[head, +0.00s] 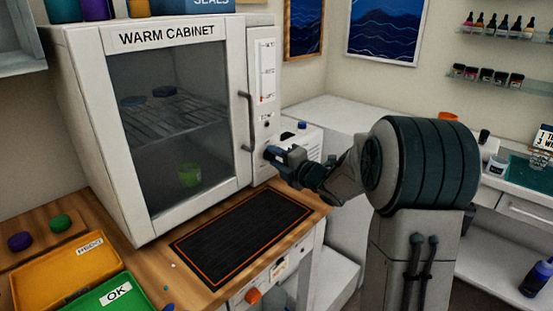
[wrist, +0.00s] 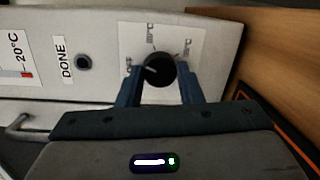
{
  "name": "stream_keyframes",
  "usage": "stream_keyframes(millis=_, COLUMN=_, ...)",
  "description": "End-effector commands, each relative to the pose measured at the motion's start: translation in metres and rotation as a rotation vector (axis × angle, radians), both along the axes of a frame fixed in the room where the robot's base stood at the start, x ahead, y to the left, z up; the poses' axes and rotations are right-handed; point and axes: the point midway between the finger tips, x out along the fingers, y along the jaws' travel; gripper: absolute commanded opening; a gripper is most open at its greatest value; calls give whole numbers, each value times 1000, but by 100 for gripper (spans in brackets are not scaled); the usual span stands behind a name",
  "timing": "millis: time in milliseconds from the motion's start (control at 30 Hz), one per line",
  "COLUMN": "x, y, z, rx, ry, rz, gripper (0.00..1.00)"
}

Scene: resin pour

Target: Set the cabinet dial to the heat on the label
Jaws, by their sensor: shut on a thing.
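The warm cabinet (head: 178,50) stands at the left in the head view, its glass door closed. My gripper (head: 272,155) is at the lower part of its control panel (head: 263,85). In the wrist view my gripper (wrist: 160,76) has one finger on each side of the black dial (wrist: 163,66), shut on it. The dial's white mark points toward the word OFF. Two blurred °C marks stand around the dial's plate (wrist: 190,35), too unclear to read surely. A thermometer strip (wrist: 15,60) marked 20°C shows at the left edge. In the head view my gripper hides the dial.
A DONE label (wrist: 65,60) and a dark round button (wrist: 83,62) sit beside the dial. A black mat (head: 245,235) lies in front. A yellow tray (head: 60,272) and green OK tray (head: 118,292) are at lower left.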

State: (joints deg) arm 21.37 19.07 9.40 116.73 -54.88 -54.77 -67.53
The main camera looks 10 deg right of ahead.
Motion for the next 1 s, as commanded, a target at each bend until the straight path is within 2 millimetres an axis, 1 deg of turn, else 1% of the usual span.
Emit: stream_keyframes(millis=1000, x=1, y=-2, z=4, rx=782, ry=573, rz=-1, gripper=10)
